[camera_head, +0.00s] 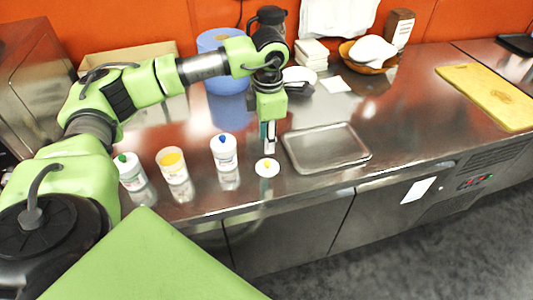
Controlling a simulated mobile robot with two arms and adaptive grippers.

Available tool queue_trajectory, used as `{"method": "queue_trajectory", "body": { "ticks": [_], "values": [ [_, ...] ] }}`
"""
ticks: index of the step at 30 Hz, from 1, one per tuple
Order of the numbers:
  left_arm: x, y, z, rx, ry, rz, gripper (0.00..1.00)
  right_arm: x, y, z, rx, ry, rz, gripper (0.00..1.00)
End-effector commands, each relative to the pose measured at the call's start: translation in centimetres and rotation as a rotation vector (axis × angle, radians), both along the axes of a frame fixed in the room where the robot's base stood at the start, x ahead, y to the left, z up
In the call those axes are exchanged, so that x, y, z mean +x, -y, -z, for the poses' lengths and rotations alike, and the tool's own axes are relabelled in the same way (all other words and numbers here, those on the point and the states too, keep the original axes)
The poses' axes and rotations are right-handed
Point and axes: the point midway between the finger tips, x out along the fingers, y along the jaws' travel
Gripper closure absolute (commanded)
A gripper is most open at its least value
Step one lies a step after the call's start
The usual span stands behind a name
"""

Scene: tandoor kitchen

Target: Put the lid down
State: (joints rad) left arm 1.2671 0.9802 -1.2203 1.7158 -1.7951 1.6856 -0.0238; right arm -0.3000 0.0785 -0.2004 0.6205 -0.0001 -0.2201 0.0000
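A white round lid with a yellow knob (267,168) is near the counter's front edge, left of the metal tray. My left gripper (268,150) points down directly above it, fingertips close to the knob. The fingers are seen nearly edge-on, so I cannot tell whether they grip the knob, touch it or are apart. Whether the lid rests on the counter is also unclear. An open white container with yellow contents (173,168) stands to the left. My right gripper is out of view.
A white container with a blue-knobbed lid (224,154) and one with a green-knobbed lid (131,172) stand nearby. An empty metal tray (325,148) lies right of the lid. The steel counter (410,120) is clear between the tray and a yellow cutting board (488,93).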

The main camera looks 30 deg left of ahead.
Motion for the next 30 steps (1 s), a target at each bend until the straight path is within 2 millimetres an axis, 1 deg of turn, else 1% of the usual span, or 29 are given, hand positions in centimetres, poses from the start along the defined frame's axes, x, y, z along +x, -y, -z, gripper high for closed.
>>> {"method": "queue_trajectory", "body": {
  "ticks": [1,3,6,9,26,30],
  "values": [
    [0.1,0.1,-0.8,0.000,0.005,0.001,0.70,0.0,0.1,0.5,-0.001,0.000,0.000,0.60],
    [0.0,0.2,-1.9,-0.001,0.004,0.001,0.70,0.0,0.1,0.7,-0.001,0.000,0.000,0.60],
    [-0.1,0.2,-2.9,0.000,0.001,0.001,0.70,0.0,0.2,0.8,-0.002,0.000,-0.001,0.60],
    [-0.1,0.2,-3.5,0.000,0.001,0.001,0.70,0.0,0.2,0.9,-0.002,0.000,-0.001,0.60],
    [-0.2,0.2,-3.6,0.000,0.000,0.001,0.70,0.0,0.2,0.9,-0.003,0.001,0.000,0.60],
    [-0.2,0.2,-3.6,0.000,0.000,0.001,0.70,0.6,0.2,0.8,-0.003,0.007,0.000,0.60]
  ]
}}
